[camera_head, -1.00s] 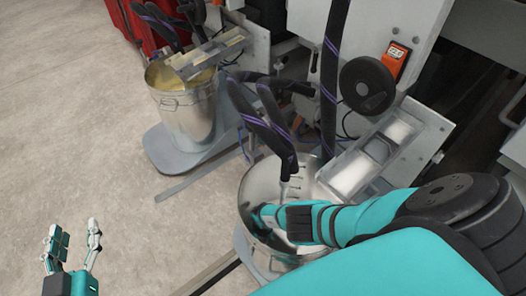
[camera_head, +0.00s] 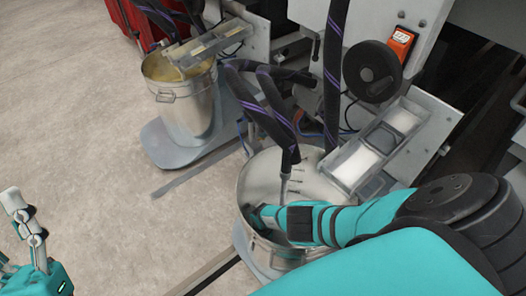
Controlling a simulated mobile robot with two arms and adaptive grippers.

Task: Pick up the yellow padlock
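I see no yellow padlock in the head view. My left gripper (camera_head: 20,235) is at the lower left over the bare floor, partly cut off by the frame edge. One grey finger stands up, spread away from the other side, and nothing shows between them. My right arm comes in from the lower right and reaches over the rim of the near steel pot (camera_head: 262,180). The end of my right gripper (camera_head: 265,215) is down at the pot, and its fingers are hidden.
A second steel pot (camera_head: 188,108) with yellowish contents stands farther back on a grey base. Black hoses (camera_head: 272,105) hang into the near pot. The floor at left is clear.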

